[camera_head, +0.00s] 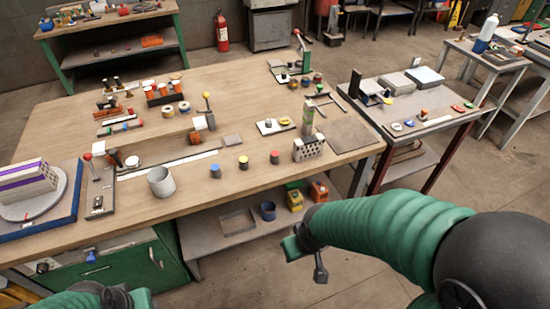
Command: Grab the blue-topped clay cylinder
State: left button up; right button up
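The blue-topped clay cylinder (215,171) stands upright near the front edge of the wooden workbench (190,203). A yellow-topped cylinder (243,162) and a red-topped cylinder (275,157) stand in a row to its right. My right gripper (305,261) is in front of the bench, below and right of the cylinders; its fingers look spread apart, with nothing between them. My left gripper (118,298) is at the bottom left edge, mostly cut off; its fingers cannot be made out. Neither gripper touches a cylinder.
A grey cup (161,181) stands just left of the blue-topped cylinder. A perforated hollow brick (308,149) stands right of the row. A long flat bar (168,163) lies behind. The bench front between cup and brick is otherwise clear. A shelf with bins (267,211) lies below.

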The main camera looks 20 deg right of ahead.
aim_at(215, 171)
jog(key=i+l+u, duration=0.2)
jog(key=i+u, duration=0.15)
jog(key=i+l+u, duration=0.7)
